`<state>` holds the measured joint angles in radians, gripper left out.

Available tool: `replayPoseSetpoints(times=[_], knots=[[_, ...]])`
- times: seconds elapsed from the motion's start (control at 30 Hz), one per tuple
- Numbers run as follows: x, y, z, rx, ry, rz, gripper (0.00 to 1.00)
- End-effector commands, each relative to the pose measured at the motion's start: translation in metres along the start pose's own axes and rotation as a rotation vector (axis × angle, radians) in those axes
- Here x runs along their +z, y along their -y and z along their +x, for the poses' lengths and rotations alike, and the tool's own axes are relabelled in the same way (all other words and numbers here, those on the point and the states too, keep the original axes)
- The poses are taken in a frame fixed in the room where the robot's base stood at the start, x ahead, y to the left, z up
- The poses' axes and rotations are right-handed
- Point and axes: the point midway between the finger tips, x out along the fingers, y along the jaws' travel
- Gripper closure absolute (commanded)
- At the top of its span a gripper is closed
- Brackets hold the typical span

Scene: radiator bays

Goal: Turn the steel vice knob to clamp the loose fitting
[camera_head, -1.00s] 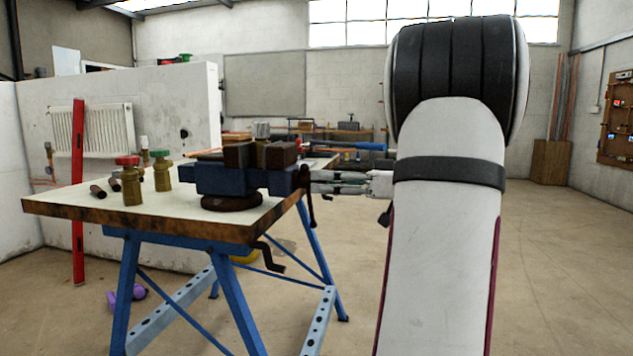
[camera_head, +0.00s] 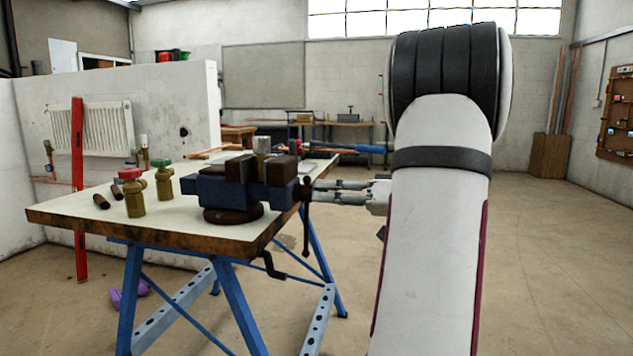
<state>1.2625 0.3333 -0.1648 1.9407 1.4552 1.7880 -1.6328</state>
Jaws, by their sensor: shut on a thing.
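The blue vice (camera_head: 210,187) stands on a round dark base at the right part of the workbench top. A brass fitting with a grey upper part (camera_head: 262,149) stands upright between its dark jaws; whether the jaws touch it I cannot tell. The vice's dark handle (camera_head: 306,232) hangs down at its right end. My gripper (camera_head: 312,191) reaches in from the right, its fingers level and shut at the vice's screw end. The knob between the fingertips is too small and hidden to see clearly.
The workbench (camera_head: 160,226) has blue trestle legs and a crank below its edge. Brass valves with a red cap (camera_head: 132,190) and a green cap (camera_head: 163,182) stand left of the vice. A blue-handled tool (camera_head: 365,149) lies behind. The floor at right is clear.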

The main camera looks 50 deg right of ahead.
Motion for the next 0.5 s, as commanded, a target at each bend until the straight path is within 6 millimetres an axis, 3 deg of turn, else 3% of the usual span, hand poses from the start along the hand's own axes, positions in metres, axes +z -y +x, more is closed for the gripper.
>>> replayPoseSetpoints(times=[0.5], knots=[[-0.0028,0.0028,-0.0005,-0.001,0.002,0.462,1.0]])
